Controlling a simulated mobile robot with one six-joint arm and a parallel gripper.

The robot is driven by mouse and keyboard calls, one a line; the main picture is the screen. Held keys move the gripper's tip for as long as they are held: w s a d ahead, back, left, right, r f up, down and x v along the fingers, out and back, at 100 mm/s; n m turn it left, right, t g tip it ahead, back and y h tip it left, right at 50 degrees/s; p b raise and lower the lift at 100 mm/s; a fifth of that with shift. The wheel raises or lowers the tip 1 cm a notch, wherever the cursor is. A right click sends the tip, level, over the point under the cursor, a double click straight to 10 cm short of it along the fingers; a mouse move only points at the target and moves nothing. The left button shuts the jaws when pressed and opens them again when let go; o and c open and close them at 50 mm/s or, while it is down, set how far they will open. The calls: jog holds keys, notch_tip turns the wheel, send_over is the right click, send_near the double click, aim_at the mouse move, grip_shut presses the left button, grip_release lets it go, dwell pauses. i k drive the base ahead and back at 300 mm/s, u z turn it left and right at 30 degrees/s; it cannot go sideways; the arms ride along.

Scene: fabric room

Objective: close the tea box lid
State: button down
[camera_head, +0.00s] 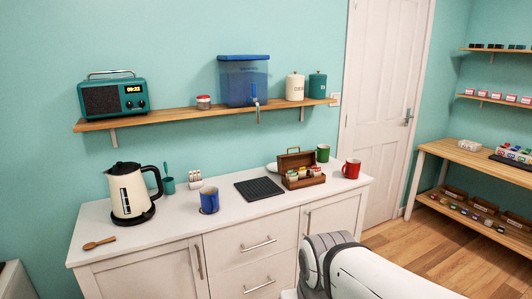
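The tea box (304,181) is a small brown wooden box on the white counter, right of the dark ribbed mat. Its lid (297,159) stands raised at the back, with a handle-like fitting on top. Several small containers with white, red and green colours fill the open box. My arm shows at the bottom right, in front of the cabinet. My gripper is not in view.
On the counter (107,233) are a cream kettle (127,193), a wooden spoon (99,243), a blue mug (209,200) and the dark mat (259,189). A red mug (351,169) and a green mug (323,153) stand close to the box. A wall shelf (180,113) hangs above.

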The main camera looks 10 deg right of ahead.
aim_at(296, 161)
jog(key=z, duration=0.7)
jog(key=i, duration=2)
jog(key=u, duration=0.65)
